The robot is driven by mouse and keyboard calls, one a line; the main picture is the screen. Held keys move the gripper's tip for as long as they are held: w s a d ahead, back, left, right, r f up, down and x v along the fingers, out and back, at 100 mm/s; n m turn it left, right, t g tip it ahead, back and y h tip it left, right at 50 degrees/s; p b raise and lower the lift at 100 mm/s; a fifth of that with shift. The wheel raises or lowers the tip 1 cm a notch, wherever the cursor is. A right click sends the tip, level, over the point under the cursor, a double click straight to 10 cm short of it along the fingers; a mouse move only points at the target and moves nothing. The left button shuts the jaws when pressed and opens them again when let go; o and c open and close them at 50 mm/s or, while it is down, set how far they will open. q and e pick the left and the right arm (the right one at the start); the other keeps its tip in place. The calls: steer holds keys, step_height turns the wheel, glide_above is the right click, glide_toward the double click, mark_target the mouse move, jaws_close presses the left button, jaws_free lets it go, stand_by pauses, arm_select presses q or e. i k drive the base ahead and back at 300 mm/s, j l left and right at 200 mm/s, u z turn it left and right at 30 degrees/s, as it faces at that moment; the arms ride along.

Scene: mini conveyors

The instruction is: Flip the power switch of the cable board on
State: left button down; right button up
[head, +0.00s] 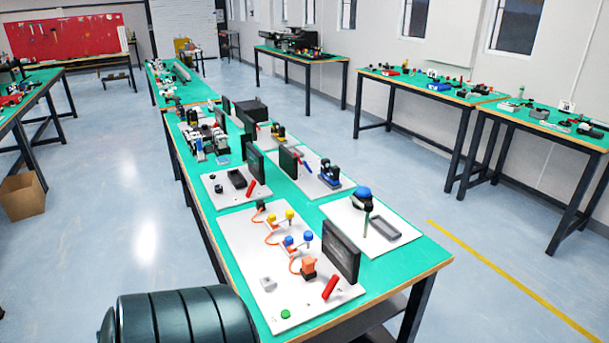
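The cable board (240,238) is a white panel lying on the near end of a long green-topped table. It carries orange cables (295,264), yellow plugs (289,215), blue plugs (289,241) and an orange block (308,266). Near its front edge are a small light-grey box (268,284), a green round button (286,314) and a red handle-like piece (330,287). A dark upright panel (341,252) stands at its right side. I cannot tell which part is the power switch or how it is set. Neither gripper is in view.
A white board with a blue-topped device (363,198) lies right of the cable board, and more boards with dark panels (255,163) stand behind. A dark green ribbed cylinder (180,318) fills the lower left.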

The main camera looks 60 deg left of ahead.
mark_target(331, 284)
steer(key=i+l+u, duration=0.1)
steer(key=u, duration=0.3)
steer(key=i+l+u, duration=0.25)
steer(key=u, duration=0.15)
steer(key=i+l+u, duration=0.1)
steer(key=u, duration=0.3)
steer(key=i+l+u, duration=0.1)
steer(key=l+u, duration=0.3)
steer(key=i+l+u, duration=0.1)
steer(key=l+u, duration=0.3)
steer(key=l, duration=0.15)
steer(key=l+u, duration=0.45)
steer(key=l, duration=0.15)
